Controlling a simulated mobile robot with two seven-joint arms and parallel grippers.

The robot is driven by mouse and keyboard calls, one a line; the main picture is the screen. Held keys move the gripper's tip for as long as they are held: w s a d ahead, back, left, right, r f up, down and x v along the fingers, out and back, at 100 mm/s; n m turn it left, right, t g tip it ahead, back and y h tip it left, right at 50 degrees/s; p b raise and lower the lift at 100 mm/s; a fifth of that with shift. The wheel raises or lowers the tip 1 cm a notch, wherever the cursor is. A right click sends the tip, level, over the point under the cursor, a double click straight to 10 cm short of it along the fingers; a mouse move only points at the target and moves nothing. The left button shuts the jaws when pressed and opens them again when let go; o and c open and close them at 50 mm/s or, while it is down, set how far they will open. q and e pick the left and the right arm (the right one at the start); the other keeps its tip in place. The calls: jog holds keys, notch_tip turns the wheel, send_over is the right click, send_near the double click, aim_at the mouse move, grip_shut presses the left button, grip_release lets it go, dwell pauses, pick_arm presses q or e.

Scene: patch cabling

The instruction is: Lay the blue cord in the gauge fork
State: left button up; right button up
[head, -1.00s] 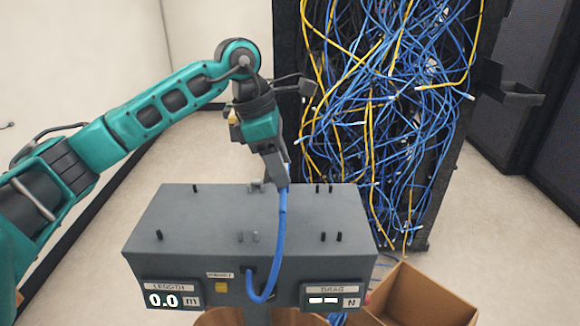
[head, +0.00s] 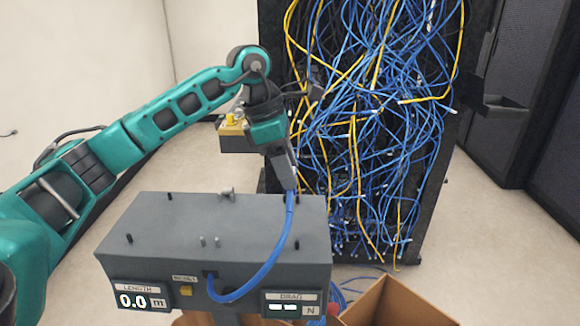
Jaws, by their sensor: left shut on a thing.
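The grey gauge box (head: 150,215) stands in front of me with LENGTH and DRAG displays, reading 0.0 m and dashes. The blue cord (head: 275,255) comes out of a port in its front face, loops down and rises to my left gripper (head: 291,186). My left gripper is shut on the cord's upper end, above the box's back right part. Two small grey prongs (head: 210,241), likely the gauge fork, stand near the top's front edge. The cord passes to their right, apart from them. More grey prongs (head: 227,192) stand at the back edge. My right gripper is not in view.
Dark pegs (head: 129,239) stand near the corners of the box top. A rack (head: 370,120) full of tangled blue and yellow cords stands behind. An open cardboard box (head: 395,305) is at the lower right. A yellow button (head: 186,291) is on the box front.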

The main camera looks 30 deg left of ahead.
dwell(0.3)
pick_arm(q)
notch_tip(320, 180, down, 5)
jog(key=b, duration=0.3)
jog(key=shift+f+b, duration=0.2)
jog(key=shift+b, duration=0.15)
notch_tip(320, 180, up, 6)
jog(key=shift+f+p, duration=0.2)
jog(key=shift+p, duration=0.5)
jog(key=shift+f, duration=0.15)
notch_tip(320, 180, down, 5)
jog(key=b, duration=0.3)
jog(key=shift+f+b, duration=0.1)
jog(key=shift+b, duration=0.2)
